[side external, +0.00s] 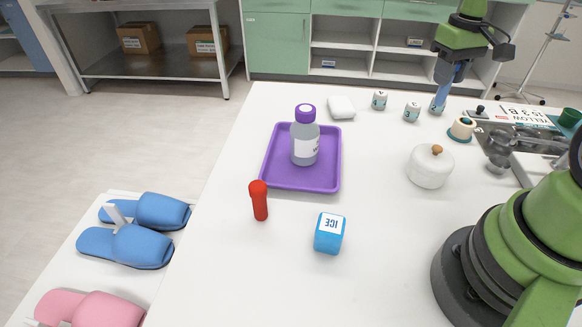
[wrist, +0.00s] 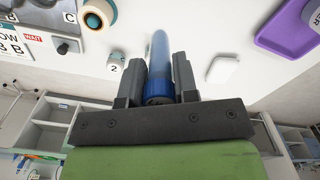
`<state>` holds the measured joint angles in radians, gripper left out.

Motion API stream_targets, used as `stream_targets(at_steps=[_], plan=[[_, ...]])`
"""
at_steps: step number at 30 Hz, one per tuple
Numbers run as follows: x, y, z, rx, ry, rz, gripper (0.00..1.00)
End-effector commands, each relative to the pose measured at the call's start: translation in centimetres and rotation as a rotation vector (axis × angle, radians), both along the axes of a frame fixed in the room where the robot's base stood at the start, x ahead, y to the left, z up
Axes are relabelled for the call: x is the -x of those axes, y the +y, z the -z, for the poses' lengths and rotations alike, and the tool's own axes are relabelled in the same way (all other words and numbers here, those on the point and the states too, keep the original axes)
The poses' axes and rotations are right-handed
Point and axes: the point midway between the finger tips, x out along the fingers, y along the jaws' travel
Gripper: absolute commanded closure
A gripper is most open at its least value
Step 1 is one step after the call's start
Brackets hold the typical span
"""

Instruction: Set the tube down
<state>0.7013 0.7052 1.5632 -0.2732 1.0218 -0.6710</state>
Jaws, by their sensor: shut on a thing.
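My gripper (side external: 449,70) is at the back right of the white table, pointing down. It is shut on a blue tube (side external: 440,94), which hangs roughly upright below the jaws. In the wrist view the tube (wrist: 158,55) lies between the two dark fingers (wrist: 159,80), its darker blue end close to the palm. The tube's lower end overlaps a small white pot marked 2 (side external: 437,107) in the side view; I cannot tell whether it touches anything.
Small white pots marked 4 (side external: 380,99) and 3 (side external: 412,111) stand nearby. A purple tray (side external: 275,176) holds a purple-capped bottle (side external: 305,138). A lidded white jar (side external: 430,168), an ICE cube (side external: 329,234) and a white block (side external: 341,107) stand around. Metal equipment crowds the right.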

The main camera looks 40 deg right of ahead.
Motion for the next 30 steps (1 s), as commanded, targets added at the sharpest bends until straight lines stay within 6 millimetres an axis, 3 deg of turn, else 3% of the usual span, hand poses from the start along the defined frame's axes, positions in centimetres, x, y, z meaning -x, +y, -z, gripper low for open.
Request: stream_targets(at_steps=[10, 17, 23, 26, 30], plan=[[-0.1, -0.1, -5.0, 0.005, -0.006, 0.0, 0.95], [-3.0, 3.5, -5.0, 0.001, -0.001, -0.151, 0.95], [-6.4, 9.1, -5.0, 0.001, -0.002, -0.36, 0.95], [-8.2, 13.5, -5.0, 0.0, -0.001, -0.511, 0.95], [-9.9, 21.1, -5.0, 0.001, -0.001, -0.76, 0.95]])
